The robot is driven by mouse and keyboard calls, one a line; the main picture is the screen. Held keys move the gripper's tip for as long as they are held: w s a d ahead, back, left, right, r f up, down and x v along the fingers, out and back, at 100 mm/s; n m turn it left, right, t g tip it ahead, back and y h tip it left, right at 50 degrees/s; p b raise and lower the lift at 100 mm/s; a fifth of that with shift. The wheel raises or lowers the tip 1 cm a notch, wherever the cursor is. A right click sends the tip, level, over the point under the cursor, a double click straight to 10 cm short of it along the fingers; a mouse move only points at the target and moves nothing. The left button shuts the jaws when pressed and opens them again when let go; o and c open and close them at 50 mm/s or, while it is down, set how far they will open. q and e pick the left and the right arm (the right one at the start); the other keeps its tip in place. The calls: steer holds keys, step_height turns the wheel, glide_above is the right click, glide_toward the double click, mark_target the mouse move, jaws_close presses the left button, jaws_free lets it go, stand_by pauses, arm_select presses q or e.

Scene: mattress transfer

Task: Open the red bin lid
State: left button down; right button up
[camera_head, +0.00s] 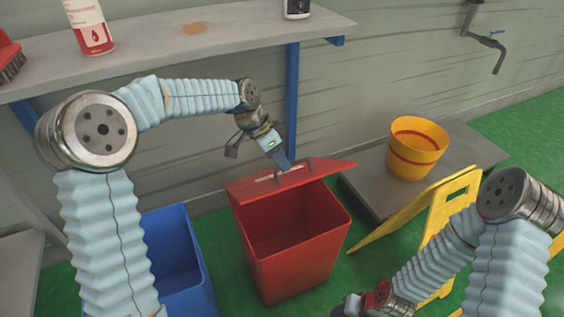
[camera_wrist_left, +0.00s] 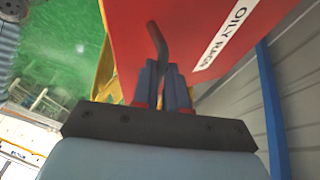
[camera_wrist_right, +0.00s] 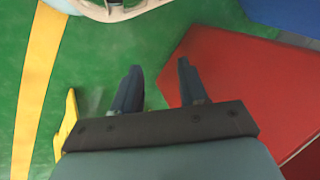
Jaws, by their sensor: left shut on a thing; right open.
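The red bin (camera_head: 292,240) stands on the green floor in the head view, and its dark inside shows. Its red lid (camera_head: 325,169) is raised and tilted at the back of the opening. In the left wrist view the lid (camera_wrist_left: 195,25) bears a white label reading "OILY RAGS". My left gripper (camera_head: 283,162) is shut on the lid's dark handle (camera_wrist_left: 158,45), which stands between the fingers. My right gripper (camera_wrist_right: 157,72) is open and empty in its wrist view, beside a red surface of the bin (camera_wrist_right: 235,95). In the head view its fingertips are hard to make out.
A blue bin (camera_head: 178,255) stands left of the red bin. A yellow bucket (camera_head: 417,148) sits on a grey platform (camera_head: 372,190) at right. A yellow floor sign (camera_head: 440,215) stands near my right arm. A shelf (camera_head: 180,40) with bottles runs above the bins.

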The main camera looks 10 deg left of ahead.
steer(key=shift+f, duration=0.1)
steer(key=shift+c, duration=0.3)
steer(key=shift+w, duration=0.1)
steer(key=shift+c, duration=1.2)
steer(key=w+r+m, duration=0.1)
steer(key=w+a+r+m+t, duration=0.1)
steer(key=w+r+m, duration=0.1)
steer(key=w+a+r+m, duration=0.1)
steer(key=w, duration=0.1)
steer(key=shift+r+m+t, duration=0.25)
steer(key=shift+m+t, duration=0.05)
steer(key=shift+t, duration=0.1)
jaws_close()
steer(key=m+t+y, duration=0.3)
steer(key=m+t, duration=0.5)
steer(key=m, duration=1.5)
glide_toward(306, 177)
steer(key=w+a, duration=0.1)
steer(key=w, duration=0.1)
steer(key=w+a+f, duration=0.1)
steer(key=w+a, duration=0.3)
steer(key=w, duration=0.1)
steer(key=shift+w+f, duration=0.1)
steer(key=shift+f, duration=0.25)
